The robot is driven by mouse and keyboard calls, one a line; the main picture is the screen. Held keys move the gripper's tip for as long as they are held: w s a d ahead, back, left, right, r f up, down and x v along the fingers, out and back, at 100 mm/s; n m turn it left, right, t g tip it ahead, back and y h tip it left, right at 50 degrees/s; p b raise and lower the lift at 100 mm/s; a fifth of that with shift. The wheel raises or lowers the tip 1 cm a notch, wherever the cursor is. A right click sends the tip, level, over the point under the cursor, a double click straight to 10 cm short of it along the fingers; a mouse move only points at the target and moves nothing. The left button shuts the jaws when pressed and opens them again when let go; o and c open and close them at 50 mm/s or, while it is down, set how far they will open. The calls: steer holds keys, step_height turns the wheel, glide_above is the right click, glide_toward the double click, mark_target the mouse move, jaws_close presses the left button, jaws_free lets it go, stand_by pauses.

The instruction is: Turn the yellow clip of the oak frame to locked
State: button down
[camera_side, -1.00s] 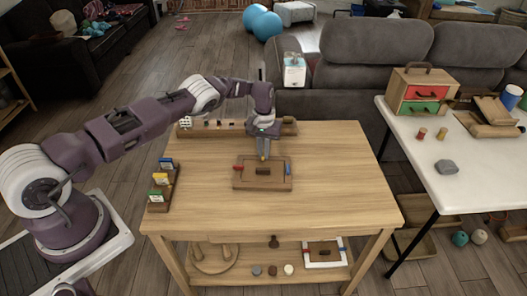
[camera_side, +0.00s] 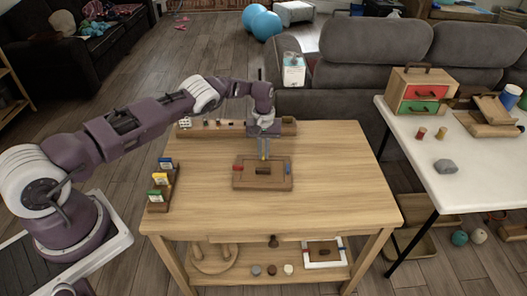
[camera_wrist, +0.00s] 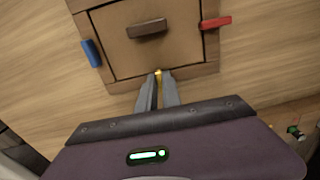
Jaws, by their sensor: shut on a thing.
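The oak frame (camera_side: 237,184) lies flat on the wooden table, with a brown panel and a dark block handle (camera_side: 263,171) in its middle. A red clip (camera_side: 238,168) is on its left side and a blue clip (camera_side: 288,169) on its right in the side view. My gripper (camera_side: 264,157) points down at the frame's far edge. In the wrist view my gripper (camera_wrist: 158,78) is shut on the yellow clip (camera_wrist: 158,73), and only a small part of the clip shows between the fingertips. Which way the clip points is hidden by the fingers.
A wooden rack (camera_side: 289,127) stands along the table's far edge behind my gripper. A holder with coloured cards (camera_side: 160,193) stands at the table's left. The front and right of the tabletop are clear.

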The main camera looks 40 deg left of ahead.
steer(key=c, duration=1.5)
jaws_free()
step_height(320, 180, up, 8)
steer(key=shift+f, duration=0.2)
step_height(320, 180, up, 18)
steer(key=s+d+t, duration=0.2)
steer(key=s+d+r+m, duration=0.2)
steer(key=s+d+r, duration=0.1)
steer(key=s+r, duration=0.8)
steer(key=s+d+r+m+t, duration=0.2)
steer(key=s+d+r+m, duration=0.15)
steer(key=s+r, duration=0.6)
steer(key=s+d+f+m, duration=0.1)
steer(key=s+f, duration=0.1)
steer(key=s, duration=0.4)
steer(key=s+d+f+t, duration=0.1)
steer(key=s, duration=0.6)
steer(key=s+d+f+m, duration=0.1)
steer(key=s+f, duration=0.1)
steer(key=s, duration=0.4)
steer(key=shift+s+f+m+t, duration=0.15)
steer(key=shift+f+m+t, duration=0.15)
steer(key=shift+m, duration=0.05)
